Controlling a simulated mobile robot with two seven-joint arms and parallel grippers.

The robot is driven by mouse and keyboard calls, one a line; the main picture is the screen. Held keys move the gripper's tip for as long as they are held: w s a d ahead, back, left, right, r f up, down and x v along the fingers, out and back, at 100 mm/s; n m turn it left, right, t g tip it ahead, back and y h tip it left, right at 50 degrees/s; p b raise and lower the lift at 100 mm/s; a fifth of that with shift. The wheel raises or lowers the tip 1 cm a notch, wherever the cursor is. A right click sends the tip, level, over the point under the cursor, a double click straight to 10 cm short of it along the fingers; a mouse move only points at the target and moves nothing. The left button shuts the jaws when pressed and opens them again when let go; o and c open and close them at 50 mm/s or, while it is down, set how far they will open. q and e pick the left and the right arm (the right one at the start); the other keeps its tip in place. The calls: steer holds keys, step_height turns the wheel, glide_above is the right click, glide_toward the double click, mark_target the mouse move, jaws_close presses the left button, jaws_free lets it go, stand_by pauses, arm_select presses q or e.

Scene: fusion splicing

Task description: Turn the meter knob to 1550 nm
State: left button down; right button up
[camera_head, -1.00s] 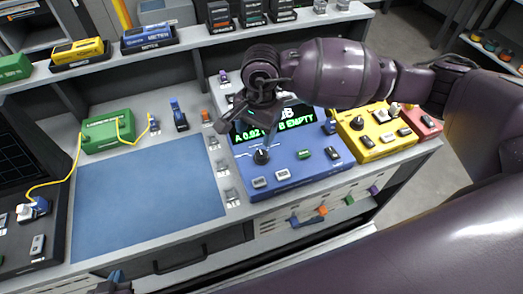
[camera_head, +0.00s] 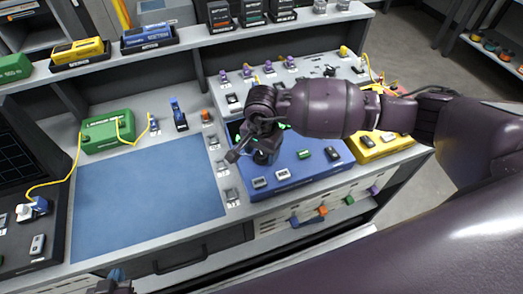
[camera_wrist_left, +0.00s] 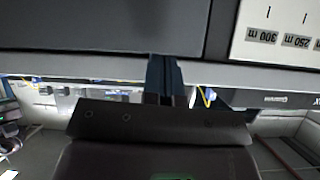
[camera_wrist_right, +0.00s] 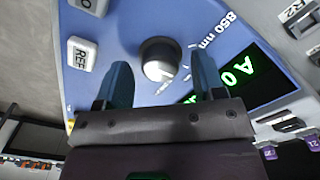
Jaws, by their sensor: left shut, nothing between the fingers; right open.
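The blue meter (camera_head: 318,168) lies on the bench, its display mostly covered by my right arm in the head view. Its dark round knob (camera_wrist_right: 158,58) shows in the right wrist view, with a light pointer mark towards the lower right. An "850 nm" label is printed to its upper right; the 1550 nm label is not readable. My right gripper (camera_wrist_right: 161,78) is open, with one finger on each side of the knob; contact cannot be told. It hides the knob in the head view. My left gripper (camera_head: 116,279) is shut and empty at the bench's front edge; it also shows in the left wrist view (camera_wrist_left: 165,78).
A yellow device (camera_head: 372,150) stands right of the meter. White REF button (camera_wrist_right: 82,52) is near the knob. A blue mat (camera_head: 148,205) is clear on the left. A green box (camera_head: 113,130) with a yellow cable is behind it.

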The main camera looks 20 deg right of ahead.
steer(key=shift+f, duration=0.2)
steer(key=c, duration=0.9)
steer(key=shift+m, duration=0.3)
steer(key=m, duration=0.7)
steer(key=shift+m+p, duration=0.4)
steer(key=shift+m, duration=0.7)
